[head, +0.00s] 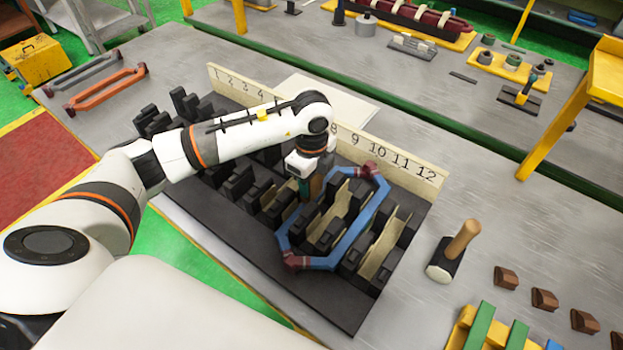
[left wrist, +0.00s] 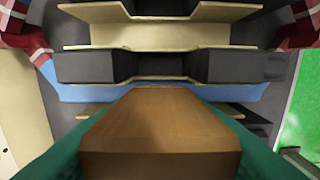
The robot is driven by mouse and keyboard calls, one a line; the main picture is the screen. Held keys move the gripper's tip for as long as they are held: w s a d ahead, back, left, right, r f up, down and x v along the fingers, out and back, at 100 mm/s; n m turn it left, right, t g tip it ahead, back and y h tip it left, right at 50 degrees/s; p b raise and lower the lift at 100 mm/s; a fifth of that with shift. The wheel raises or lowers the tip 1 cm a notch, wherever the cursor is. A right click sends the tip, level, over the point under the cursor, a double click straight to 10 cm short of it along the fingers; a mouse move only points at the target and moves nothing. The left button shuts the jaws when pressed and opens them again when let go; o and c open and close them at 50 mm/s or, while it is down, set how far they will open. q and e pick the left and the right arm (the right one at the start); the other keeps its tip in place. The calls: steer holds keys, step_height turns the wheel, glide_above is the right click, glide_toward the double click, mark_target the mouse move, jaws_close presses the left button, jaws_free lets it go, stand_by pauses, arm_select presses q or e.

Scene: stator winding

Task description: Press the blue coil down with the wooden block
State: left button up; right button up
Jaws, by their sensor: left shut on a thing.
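The blue coil (head: 360,229) is a six-sided loop with dark red ends, lying over the right part of the black slotted stator (head: 262,268). In the left wrist view a straight side of the blue coil (left wrist: 75,92) runs across behind the wooden block (left wrist: 160,125). My left gripper (head: 307,186) is shut on the wooden block, which also shows as a small brown piece in the head view (head: 317,184). The block is above or at the coil's left side; I cannot tell whether they touch. My right gripper is not in view.
A numbered board (head: 397,160) stands along the stator's back edge. Orange and grey coil pieces (head: 105,90) lie at the left. The table between mallet and board is clear.

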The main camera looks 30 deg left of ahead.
arm_select(q)
step_height(320, 180, up, 11)
steer(key=p, duration=0.7)
steer(key=shift+f, duration=0.15)
